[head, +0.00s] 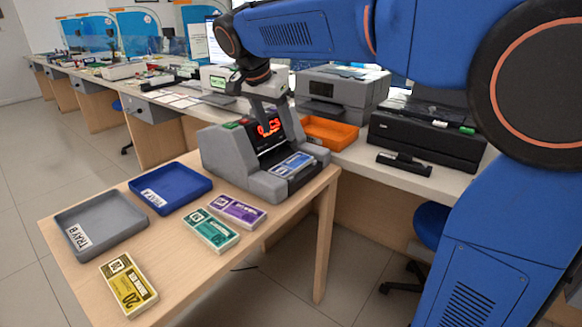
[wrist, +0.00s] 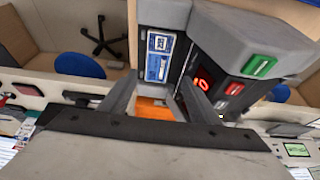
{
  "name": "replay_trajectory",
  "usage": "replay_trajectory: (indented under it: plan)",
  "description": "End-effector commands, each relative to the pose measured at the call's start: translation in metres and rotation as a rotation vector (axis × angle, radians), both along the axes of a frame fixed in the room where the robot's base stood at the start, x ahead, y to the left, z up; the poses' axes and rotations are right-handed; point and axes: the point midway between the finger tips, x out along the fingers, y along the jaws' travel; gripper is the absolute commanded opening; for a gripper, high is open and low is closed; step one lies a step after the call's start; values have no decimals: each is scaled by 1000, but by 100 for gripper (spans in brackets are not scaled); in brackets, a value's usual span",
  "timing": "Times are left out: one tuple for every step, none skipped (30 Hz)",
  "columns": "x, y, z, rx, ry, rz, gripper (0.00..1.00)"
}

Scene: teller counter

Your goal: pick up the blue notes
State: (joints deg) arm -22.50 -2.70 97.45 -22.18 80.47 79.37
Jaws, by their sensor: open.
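The blue notes (head: 292,164) lie as a flat bundle in the front slot of the grey counting machine (head: 238,160), at the right end of the wooden table. In the wrist view the blue notes (wrist: 159,56) show beyond and between my fingers, apart from them. My gripper (head: 268,120) hangs over the machine, in front of its red display, higher than the notes. In the wrist view my gripper (wrist: 155,95) is open, with nothing between its fingers. The lower ends of the fingers are hard to make out against the machine in the head view.
A blue tray (head: 171,203) and a grey tray (head: 140,232) stand on the table's left. Purple notes (head: 237,210), green notes (head: 211,231) and yellow notes (head: 128,287) lie nearby. An orange tray (head: 330,146) and a printer (head: 335,93) stand on the counter behind.

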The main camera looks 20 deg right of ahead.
Motion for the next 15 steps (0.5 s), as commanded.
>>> replay_trajectory:
  plan:
    - [1,-3,-9,-1,3,-1,56]
    - [3,-5,-14,-1,3,-1,56]
    - [4,-7,-20,-1,3,-1,56]
    - [5,-9,-25,-1,4,-2,56]
    - [7,-11,-30,-1,3,-1,56]
    - [8,-13,-37,-1,3,-1,56]
    - [9,-14,-42,-1,3,-1,56]
    - [11,-16,-46,-1,3,0,56]
    - [12,-18,-52,-1,3,0,56]
    - [13,-19,-56,0,2,0,56]
    - [14,-20,-59,0,2,0,56]
    - [15,-22,-63,0,2,0,56]
    - [15,-23,-66,-1,3,0,56]
    - [16,-23,-67,0,2,0,56]
    - [17,-24,-69,-1,1,1,56]
